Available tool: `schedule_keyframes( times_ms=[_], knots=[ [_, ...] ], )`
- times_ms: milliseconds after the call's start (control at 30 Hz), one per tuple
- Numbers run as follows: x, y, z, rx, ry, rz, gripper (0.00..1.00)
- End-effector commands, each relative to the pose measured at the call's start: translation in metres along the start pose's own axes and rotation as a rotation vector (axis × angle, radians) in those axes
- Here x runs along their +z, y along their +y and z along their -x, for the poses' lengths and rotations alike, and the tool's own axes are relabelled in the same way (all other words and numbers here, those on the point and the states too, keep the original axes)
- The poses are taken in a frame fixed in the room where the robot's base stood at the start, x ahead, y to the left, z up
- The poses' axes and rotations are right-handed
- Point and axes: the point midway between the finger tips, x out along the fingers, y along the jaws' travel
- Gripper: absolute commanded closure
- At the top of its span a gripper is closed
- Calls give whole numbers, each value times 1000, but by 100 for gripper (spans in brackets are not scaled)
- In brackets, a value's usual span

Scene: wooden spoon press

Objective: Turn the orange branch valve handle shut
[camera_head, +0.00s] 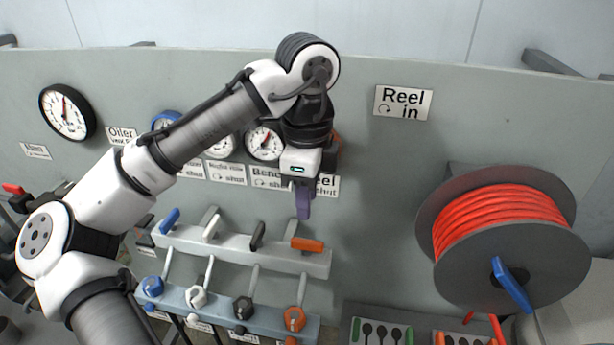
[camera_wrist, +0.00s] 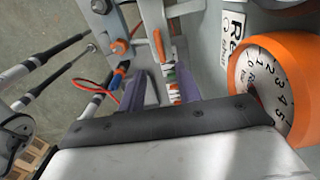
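An orange handle (camera_head: 307,244) sits at the right end of the upper grey valve rail, beside black, white and blue ones. A long orange handle (camera_wrist: 158,45) shows beyond my fingers in the wrist view. I cannot tell for certain which of these is the branch valve handle. My gripper (camera_head: 303,203) points down in front of the panel, above the upper orange handle and apart from it. In the wrist view its two purple fingers (camera_wrist: 145,88) are spread, with nothing held between them.
A black handle (camera_head: 258,236) is the upper orange handle's neighbour. An orange-rimmed gauge (camera_wrist: 287,80) is close beside my gripper on the panel. A reel of orange hose (camera_head: 500,228) stands at the right. The panel between rail and reel is clear.

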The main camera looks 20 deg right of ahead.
Motion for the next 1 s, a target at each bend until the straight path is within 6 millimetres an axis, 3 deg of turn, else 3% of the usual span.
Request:
schedule_keyframes(
  times_ms=[100, 333, 1000],
  knots=[
    [0, 0, 19, -3, -2, 1, 66],
    [0, 0, 39, -1, 0, 0, 66],
    [0, 0, 41, -1, 1, -1, 66]
  ],
)
